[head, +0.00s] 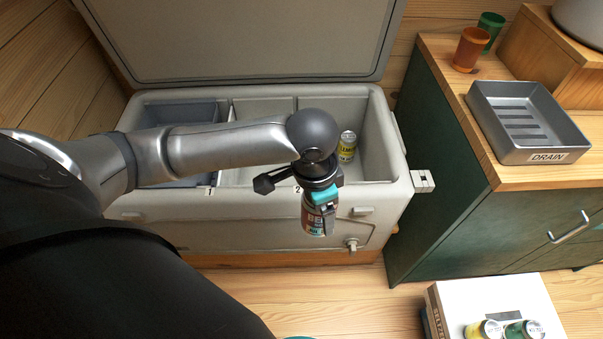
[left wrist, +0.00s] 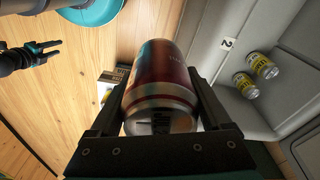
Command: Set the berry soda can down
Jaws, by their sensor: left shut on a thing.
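The berry soda can (head: 314,219), red with a silver end, is held in my left gripper (head: 322,204). In the left wrist view the can (left wrist: 162,75) lies between the two fingers of that gripper (left wrist: 168,105), which are shut on it. In the head view the can overlaps the front wall of the open cooler (head: 240,218), near the label 2. In the left wrist view the cooler (left wrist: 222,75) is to the right of the can, with wooden floor behind. My right gripper (left wrist: 45,50) shows small at the upper left there; its opening is unclear.
A yellow lemon can (head: 347,146) stands in the cooler's right part; the left wrist view shows two yellow cans (left wrist: 262,65) there. The raised lid (head: 240,40) stands behind. A counter with a drain tray (head: 540,155) and cups is right. A box (head: 440,300) holds cans.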

